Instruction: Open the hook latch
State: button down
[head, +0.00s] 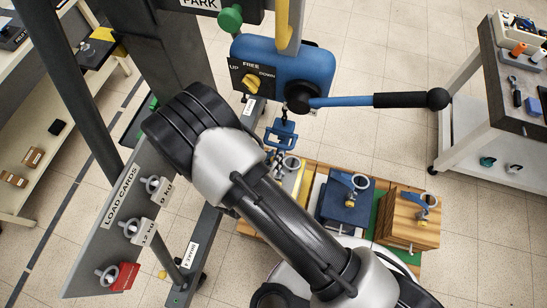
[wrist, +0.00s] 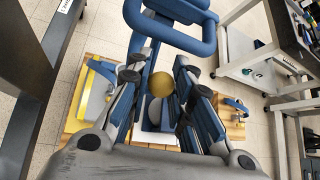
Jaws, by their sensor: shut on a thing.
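The blue hook block (head: 283,133) hangs on a short chain under the blue hoist. In the wrist view its blue loop frame (wrist: 172,38) fills the top, with a round gold knob (wrist: 160,84) below it. I take the knob to be part of the hook latch. My gripper (wrist: 164,92) has its blue and grey fingers on either side of the knob and is shut on it. In the head view my gripper (head: 279,163) is small, just below the hook block and partly hidden by my arm. Whether the latch is open cannot be told.
The hoist (head: 300,70) has a yellow selector (head: 253,82) and a black-handled lever (head: 385,100) reaching right. Below stand a yellow load (head: 289,188), a blue load (head: 345,203) and a wooden load (head: 405,220). A load-card board (head: 105,235) stands left, a workbench (head: 510,75) right.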

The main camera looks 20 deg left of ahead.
jog(key=shift+d, duration=0.1)
jog(key=c, duration=1.4)
grip_release()
jog(key=v, duration=1.2)
